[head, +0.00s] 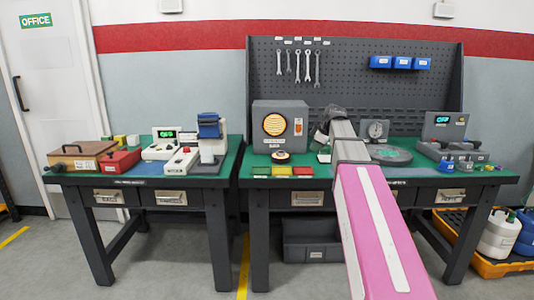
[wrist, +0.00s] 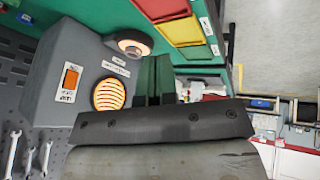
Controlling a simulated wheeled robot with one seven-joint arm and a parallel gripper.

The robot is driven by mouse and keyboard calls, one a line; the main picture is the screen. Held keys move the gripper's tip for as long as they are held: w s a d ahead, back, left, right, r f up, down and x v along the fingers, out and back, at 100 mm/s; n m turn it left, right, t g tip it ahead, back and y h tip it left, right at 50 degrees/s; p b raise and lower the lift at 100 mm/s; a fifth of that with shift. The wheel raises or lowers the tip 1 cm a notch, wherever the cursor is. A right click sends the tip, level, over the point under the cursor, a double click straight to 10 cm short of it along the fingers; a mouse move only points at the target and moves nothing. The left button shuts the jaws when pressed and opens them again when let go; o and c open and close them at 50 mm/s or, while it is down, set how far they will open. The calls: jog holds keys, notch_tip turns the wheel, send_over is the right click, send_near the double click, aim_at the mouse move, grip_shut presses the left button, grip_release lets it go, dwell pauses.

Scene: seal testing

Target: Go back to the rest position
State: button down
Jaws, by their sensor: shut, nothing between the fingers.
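My gripper (wrist: 156,72) shows in the wrist view with its two dark fingers close together and nothing between them. In the head view my pink and grey arm reaches over the right workbench (head: 225,172) from the lower right, and the fingertips are hard to make out there. A grey box (head: 262,112) with a glowing orange round window stands on the bench, left of my arm's end. The same box (wrist: 62,75) fills the left of the wrist view, beside the fingers; I see no contact.
Red, yellow and green trays (head: 279,170) lie at the bench's front edge. A round gauge (head: 376,130) and a grey unit marked OFF (head: 442,126) stand right of my arm. A pegboard (head: 350,75) with wrenches rises behind. The floor (head: 190,262) in front looks clear.

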jog(key=s+f+m+g+h, duration=0.1)
jog(key=s+f+m, duration=0.3)
jog(key=s+f, duration=0.5)
jog(key=s+a+f+m+g+h, duration=0.1)
jog(key=s+f+m+g, duration=0.1)
jog(key=s+f+m, duration=0.3)
jog(key=s+f+m+g+h, duration=0.1)
jog(key=s+f+m, duration=0.4)
jog(key=s+f, duration=0.8)
notch_tip(320, 180, down, 11)
jog(key=shift+a+r+g+h, duration=0.1)
jog(key=shift+a+g+h, duration=0.2)
jog(key=shift+g, duration=0.1)
